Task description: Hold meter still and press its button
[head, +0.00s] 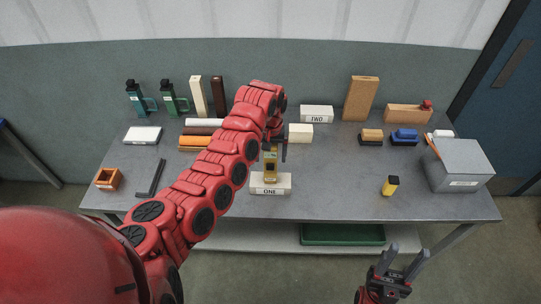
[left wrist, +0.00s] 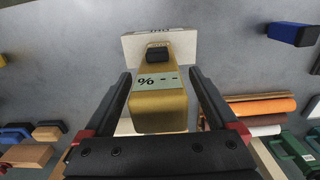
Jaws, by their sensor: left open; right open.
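The meter (head: 270,167) is yellow with a dark part on its face. It stands by a white block labelled ONE (head: 270,190) near the table's front middle. In the left wrist view the meter (left wrist: 160,105) shows a pale display with a percent sign and a black part at its far end; I cannot tell which part is the button. My left gripper (head: 275,149) is open at the meter, with its fingers (left wrist: 159,75) on either side and gaps visible. My right gripper (head: 397,262) is open and empty, in front of the table.
A block labelled TWO (head: 317,113) and a cream block (head: 300,133) lie behind the meter. A yellow-black item (head: 390,186) and a grey box (head: 459,165) stand to the right. The table (head: 340,185) is clear between meter and yellow-black item.

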